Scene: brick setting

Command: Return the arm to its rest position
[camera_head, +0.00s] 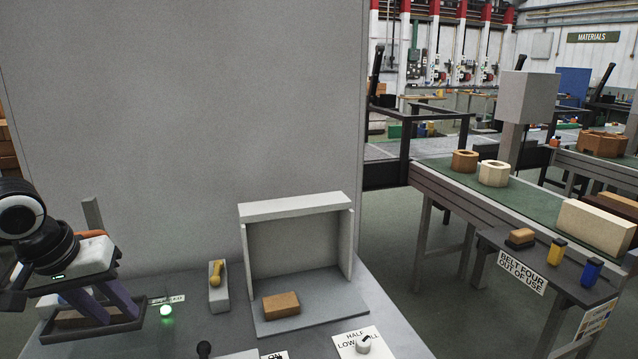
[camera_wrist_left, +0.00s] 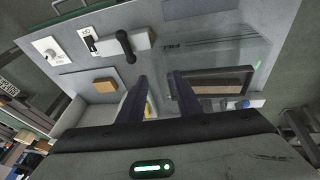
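My left gripper (camera_head: 105,303) is at the lower left of the head view, above the left part of the grey bench (camera_head: 395,325). Its two dark fingers point down and stand apart. In the left wrist view the left gripper (camera_wrist_left: 158,82) is open, and I see nothing held between the fingers. My right gripper is not in view. A shallow dark-rimmed tray (camera_head: 62,322) lies below the left gripper, partly hidden by the fingers. It also shows in the left wrist view (camera_wrist_left: 218,83), right of the fingers.
An orange-brown brick (camera_head: 281,304) lies in an open-fronted grey booth (camera_head: 292,207). A yellow handle (camera_head: 216,272) on a grey block, a lit green lamp (camera_head: 166,311), a black lever (camera_head: 204,348) and a knob (camera_head: 364,346) stand on the bench. A grey panel (camera_head: 190,120) rises behind.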

